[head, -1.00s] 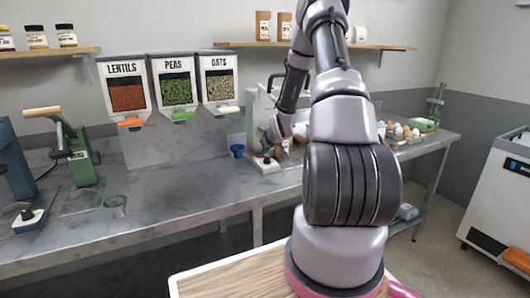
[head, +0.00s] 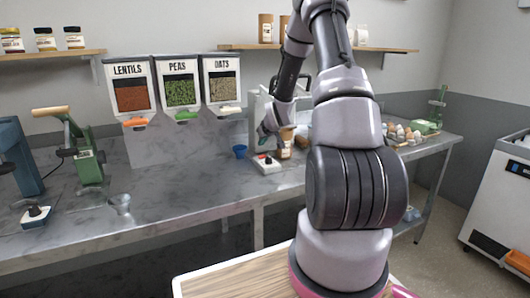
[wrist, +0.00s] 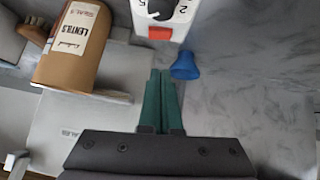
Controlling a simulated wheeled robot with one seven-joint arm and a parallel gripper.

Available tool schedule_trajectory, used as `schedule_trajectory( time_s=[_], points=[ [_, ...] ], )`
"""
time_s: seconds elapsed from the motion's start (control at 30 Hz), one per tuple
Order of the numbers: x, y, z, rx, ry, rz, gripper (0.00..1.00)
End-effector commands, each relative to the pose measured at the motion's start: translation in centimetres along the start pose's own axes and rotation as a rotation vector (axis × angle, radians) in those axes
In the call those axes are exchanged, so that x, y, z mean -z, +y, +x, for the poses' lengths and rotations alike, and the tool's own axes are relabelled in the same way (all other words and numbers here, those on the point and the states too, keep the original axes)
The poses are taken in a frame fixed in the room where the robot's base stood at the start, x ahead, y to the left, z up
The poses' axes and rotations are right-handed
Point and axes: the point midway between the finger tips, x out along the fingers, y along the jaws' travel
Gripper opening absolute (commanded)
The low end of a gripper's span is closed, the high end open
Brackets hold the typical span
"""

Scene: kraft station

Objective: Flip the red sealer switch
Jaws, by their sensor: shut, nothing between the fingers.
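The red sealer switch (wrist: 160,33) is a small red rocker on the end of a white control box (wrist: 177,18) with a black dial, at the top of the wrist view. In the head view the white box (head: 267,168) sits on the counter, its red switch (head: 269,160) small. My gripper (wrist: 160,72) has green fingers closed together and empty. In the head view my gripper (head: 264,140) is above the box, apart from the switch. Whether the switch is on or off is too small to tell.
A brown bag labelled lentils (wrist: 72,45) stands beside the box, also in the head view (head: 285,145). Dispensers (head: 180,85) stand behind. The counter left of the cup is mostly clear.

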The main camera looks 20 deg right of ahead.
Motion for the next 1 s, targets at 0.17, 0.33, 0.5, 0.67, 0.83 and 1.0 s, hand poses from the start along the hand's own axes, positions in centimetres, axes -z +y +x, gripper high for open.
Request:
schedule_trajectory(
  time_s=[0.17, 0.33, 0.5, 0.67, 0.83, 1.0],
  points=[
    [-0.3, 0.0, -4.5, -0.003, -0.002, 0.001, 0.0],
    [-0.3, -0.1, -7.4, -0.003, -0.003, 0.002, 0.0],
    [-0.3, -0.2, -8.8, -0.001, -0.003, 0.002, 0.0],
    [-0.4, -0.3, -9.1, 0.0, -0.004, 0.002, 0.0],
    [-0.4, -0.3, -9.1, -0.001, -0.005, 0.002, 0.0],
    [-1.0, 0.2, -9.7, -0.018, -0.006, -0.017, 0.0]
  ],
)
